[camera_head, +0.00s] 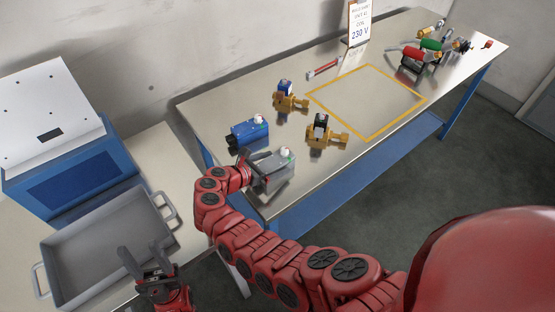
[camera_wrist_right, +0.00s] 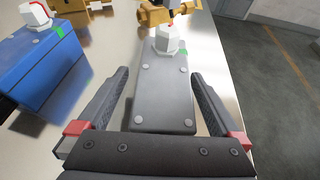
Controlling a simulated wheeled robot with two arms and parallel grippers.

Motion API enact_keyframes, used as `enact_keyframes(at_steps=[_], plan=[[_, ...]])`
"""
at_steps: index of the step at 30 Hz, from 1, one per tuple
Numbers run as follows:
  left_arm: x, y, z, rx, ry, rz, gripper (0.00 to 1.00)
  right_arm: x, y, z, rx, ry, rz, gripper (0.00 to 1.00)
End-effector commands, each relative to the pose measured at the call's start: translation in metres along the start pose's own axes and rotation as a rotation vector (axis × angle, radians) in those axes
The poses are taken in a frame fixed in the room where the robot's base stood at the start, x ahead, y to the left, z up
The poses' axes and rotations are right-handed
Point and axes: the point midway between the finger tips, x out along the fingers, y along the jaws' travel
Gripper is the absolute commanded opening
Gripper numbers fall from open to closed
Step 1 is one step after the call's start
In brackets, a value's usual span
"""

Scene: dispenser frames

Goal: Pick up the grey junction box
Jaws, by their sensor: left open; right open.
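The grey junction box (camera_head: 277,174) lies near the front left edge of the metal table, with a white fitting on its far end. In the right wrist view the grey box (camera_wrist_right: 162,95) lies between the two open fingers of my right gripper (camera_wrist_right: 163,90). A gap shows on both sides, so neither finger seems to press on it. In the head view my right gripper (camera_head: 250,168) reaches the box's left end and hides part of it. My left gripper (camera_head: 146,262) is open and empty, beside the grey tray at lower left.
A blue box (camera_head: 250,132) lies close by the grey one, also seen in the wrist view (camera_wrist_right: 42,68). Brass valves (camera_head: 327,135) (camera_head: 288,102) stand behind. A yellow-outlined area (camera_head: 368,100) is empty. The grey tray (camera_head: 62,236) is empty, in front of a blue machine (camera_head: 75,176).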

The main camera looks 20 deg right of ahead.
Motion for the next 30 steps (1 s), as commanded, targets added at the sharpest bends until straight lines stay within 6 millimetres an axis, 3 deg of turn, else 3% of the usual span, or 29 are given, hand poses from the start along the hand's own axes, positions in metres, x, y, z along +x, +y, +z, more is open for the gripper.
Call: enact_keyframes(at_steps=[8, 24, 30], plan=[[-0.0003, 0.0000, -0.0002, 0.000, 0.000, 0.000, 0.50, 0.0003, -0.0008, -0.0004, 0.001, 0.000, 0.002, 0.98], [-0.0004, 0.0000, 0.0000, 0.000, 0.000, 0.000, 0.50, 0.0003, -0.0008, -0.0008, 0.000, 0.001, 0.002, 0.01], [-0.0003, 0.0000, -0.0001, 0.000, 0.000, 0.000, 0.50, 0.0002, -0.0007, -0.0004, 0.001, 0.001, 0.002, 0.00]])
